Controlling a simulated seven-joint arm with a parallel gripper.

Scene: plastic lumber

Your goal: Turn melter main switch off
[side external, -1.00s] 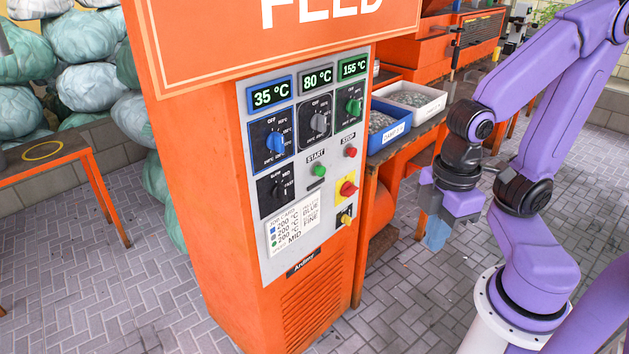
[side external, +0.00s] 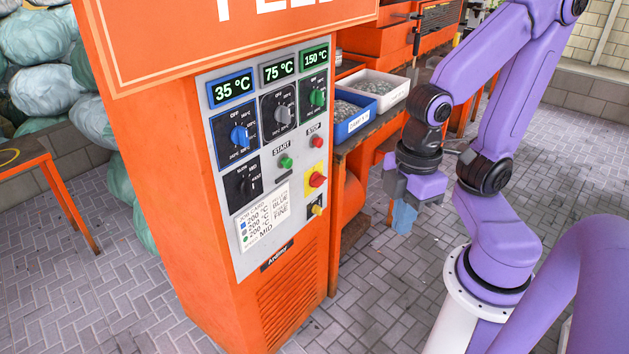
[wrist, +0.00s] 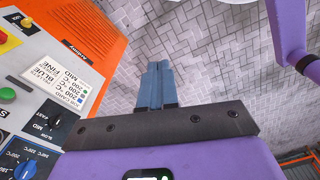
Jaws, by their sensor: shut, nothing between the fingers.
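The orange melter cabinet (side external: 225,270) has a grey control panel on its front. A red rotary switch (side external: 317,180) on a yellow plate, which looks like the main switch, sits at the panel's lower right. I cannot read its setting. Part of it also shows at the left edge of the wrist view (wrist: 3,37). My gripper (side external: 404,218) hangs over the floor to the right of the panel, clear of it. Its blue fingers are together and empty, also in the wrist view (wrist: 156,85).
The panel has three temperature displays, dials, a green start button (side external: 286,162) and a red stop button (side external: 317,142). A yellow knob (side external: 317,210) sits below the red switch. A bench with a blue bin (side external: 353,128) and a white bin (side external: 385,93) stands between cabinet and arm.

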